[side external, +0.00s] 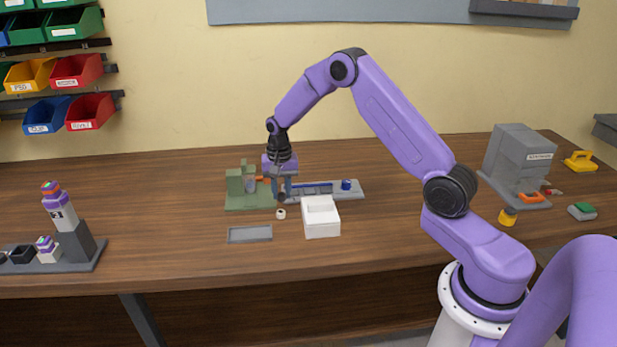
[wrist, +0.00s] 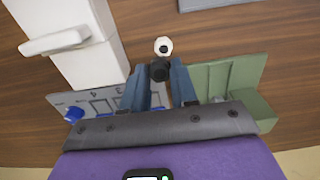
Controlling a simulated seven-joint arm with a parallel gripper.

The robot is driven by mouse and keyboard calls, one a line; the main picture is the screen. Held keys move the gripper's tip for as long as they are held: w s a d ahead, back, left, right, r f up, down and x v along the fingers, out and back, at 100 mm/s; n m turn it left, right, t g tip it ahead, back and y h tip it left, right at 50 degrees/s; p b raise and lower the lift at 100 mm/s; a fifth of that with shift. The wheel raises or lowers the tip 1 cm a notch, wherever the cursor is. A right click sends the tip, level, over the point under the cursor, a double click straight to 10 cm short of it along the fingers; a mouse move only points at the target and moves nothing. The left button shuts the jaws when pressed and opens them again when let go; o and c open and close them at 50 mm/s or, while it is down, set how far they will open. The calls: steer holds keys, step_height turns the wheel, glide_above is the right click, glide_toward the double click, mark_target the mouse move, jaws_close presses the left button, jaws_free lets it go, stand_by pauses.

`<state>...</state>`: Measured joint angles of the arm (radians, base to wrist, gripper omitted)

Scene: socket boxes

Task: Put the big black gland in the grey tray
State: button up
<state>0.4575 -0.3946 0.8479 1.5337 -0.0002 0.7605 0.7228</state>
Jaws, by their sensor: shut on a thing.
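My gripper (side external: 281,190) is shut on the black gland (wrist: 160,71), which sits between the fingertips in the wrist view. In the side view the gland is a small dark shape at the fingertips, low over the bench by the grey numbered rack. The grey tray (side external: 249,234) lies flat on the bench, in front and to the left of my gripper, and looks empty. Only an edge of the tray (wrist: 215,3) shows at the top of the wrist view.
A small white ring-like part (side external: 280,213) stands on the bench close to the gland. A white box (side external: 321,229) is to its right. A green fixture (side external: 240,203) is at the left, and the grey rack (side external: 354,193) with a blue part (side external: 346,184) is behind.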

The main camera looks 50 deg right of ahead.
glide_above(261, 234)
steer(key=shift+w+d, duration=0.1)
steer(key=shift+d, duration=0.05)
steer(key=shift+f, duration=2.65)
steer(key=shift+f, duration=0.1)
steer(key=o, duration=1.3)
step_height(261, 234, up, 7)
